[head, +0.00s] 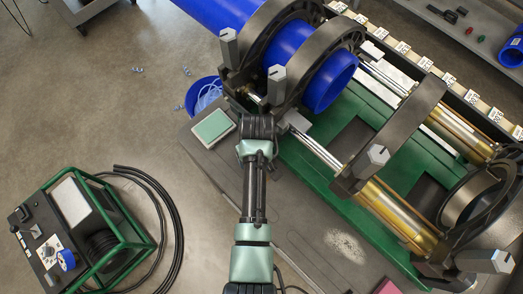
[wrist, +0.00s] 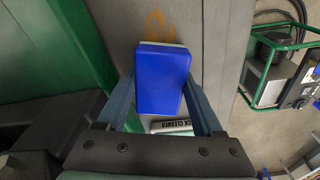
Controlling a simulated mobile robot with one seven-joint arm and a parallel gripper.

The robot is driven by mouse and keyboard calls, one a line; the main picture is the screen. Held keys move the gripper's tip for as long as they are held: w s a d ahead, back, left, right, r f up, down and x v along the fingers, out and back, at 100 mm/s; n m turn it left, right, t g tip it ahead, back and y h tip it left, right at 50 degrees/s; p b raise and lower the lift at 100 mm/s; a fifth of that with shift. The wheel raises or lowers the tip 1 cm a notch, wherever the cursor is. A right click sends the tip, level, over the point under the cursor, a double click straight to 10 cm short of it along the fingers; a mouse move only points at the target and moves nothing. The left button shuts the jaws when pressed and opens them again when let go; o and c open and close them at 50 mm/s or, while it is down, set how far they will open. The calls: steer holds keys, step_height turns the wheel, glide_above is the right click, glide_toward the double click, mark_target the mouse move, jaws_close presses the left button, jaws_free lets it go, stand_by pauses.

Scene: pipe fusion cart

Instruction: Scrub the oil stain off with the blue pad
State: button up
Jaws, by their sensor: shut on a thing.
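The blue pad (wrist: 162,80) is between the two fingers of my gripper (wrist: 164,95) in the wrist view, with a pale edge along its far side. My gripper is shut on it. The oil stain (wrist: 158,22) is an orange-brown smear on the grey deck (wrist: 205,25), just beyond the pad's far edge. Part of the stain may lie under the pad. I cannot tell whether the pad touches the deck. In the head view my gripper (head: 258,125) is over the cart's near left corner, and it hides the pad and the stain.
A teal-topped block (head: 213,126) lies left of my gripper. A partly hidden item lettered "CLEANER" (wrist: 172,127) shows below the pad. Black clamp rings (head: 310,60) with a blue pipe (head: 330,82) stand close beyond. A green-framed machine (head: 85,235) is on the floor.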

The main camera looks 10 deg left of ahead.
steer(key=shift+w+a+r, duration=0.25)
steer(key=shift+w+a, duration=0.35)
steer(key=shift+a, duration=0.1)
steer(key=shift+c, duration=0.7)
steer(key=shift+w+a+f, duration=0.1)
steer(key=shift+w+f, duration=0.2)
steer(key=shift+f, duration=0.1)
steer(key=s+d+p, duration=0.2)
steer(key=shift+s+d+r, duration=0.1)
steer(key=shift+d+r, duration=0.25)
steer(key=shift+d, duration=0.05)
steer(key=shift+s+d+f+p, duration=0.2)
steer(key=shift+s+d+p, duration=0.1)
steer(key=shift+d, duration=0.15)
steer(key=shift+s+d+p, duration=0.45)
steer(key=shift+s+d, duration=0.2)
steer(key=shift+d, duration=0.35)
steer(key=shift+s+d+f+p, duration=0.15)
steer(key=shift+s+d+p, duration=0.1)
steer(key=shift+s+d, duration=0.25)
steer(key=shift+s+d+f+p, duration=0.2)
steer(key=shift+s+d, duration=0.15)
steer(key=shift+d, duration=0.2)
steer(key=shift+r, duration=0.15)
step_height(320, 180, up, 6)
steer(key=p, duration=0.6)
